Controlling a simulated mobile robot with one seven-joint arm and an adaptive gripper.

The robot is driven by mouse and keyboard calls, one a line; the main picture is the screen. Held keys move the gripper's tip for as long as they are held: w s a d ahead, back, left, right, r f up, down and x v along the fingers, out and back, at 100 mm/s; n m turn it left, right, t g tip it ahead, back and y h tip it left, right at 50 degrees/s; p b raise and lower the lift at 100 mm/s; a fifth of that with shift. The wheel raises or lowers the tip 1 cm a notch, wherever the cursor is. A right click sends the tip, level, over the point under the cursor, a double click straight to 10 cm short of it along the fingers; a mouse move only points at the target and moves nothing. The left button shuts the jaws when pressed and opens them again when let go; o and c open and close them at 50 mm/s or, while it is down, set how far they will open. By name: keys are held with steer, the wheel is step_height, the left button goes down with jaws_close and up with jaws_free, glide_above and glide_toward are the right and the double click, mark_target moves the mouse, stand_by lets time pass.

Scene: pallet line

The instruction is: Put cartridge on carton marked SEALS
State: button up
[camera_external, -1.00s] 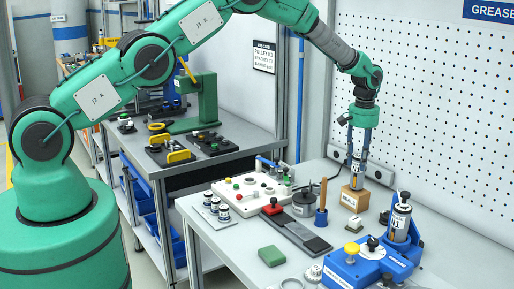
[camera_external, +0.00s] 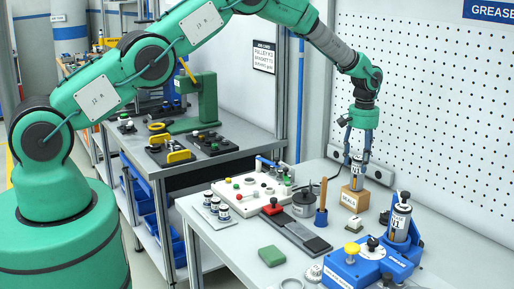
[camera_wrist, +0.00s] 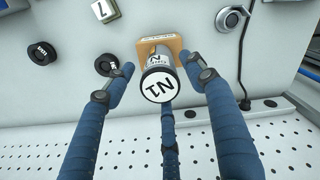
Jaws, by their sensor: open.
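A small cartridge with a white N1 label (camera_external: 357,170) stands upright on the brown carton marked SEALS (camera_external: 353,200) on the white table. In the wrist view the cartridge's round N1 end (camera_wrist: 160,85) faces me, and part of the carton (camera_wrist: 150,42) shows behind it. My gripper (camera_external: 362,157) is just above the cartridge with its blue fingers pointing down. In the wrist view my gripper (camera_wrist: 158,85) is open, with fingers spread on both sides of the cartridge and a visible gap to each.
Another N1 cartridge (camera_external: 400,222) stands in a blue fixture (camera_external: 370,262) at the right. A small pale block (camera_external: 352,226) lies in front of the carton. A blue holder with a wooden handle (camera_external: 322,215) stands at its left. A pegboard wall (camera_external: 430,120) rises behind.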

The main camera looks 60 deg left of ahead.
step_height(320, 180, up, 12)
steer(key=b, duration=0.1)
stand_by(0.5)
steer(key=shift+r, duration=0.15)
stand_by(0.5)
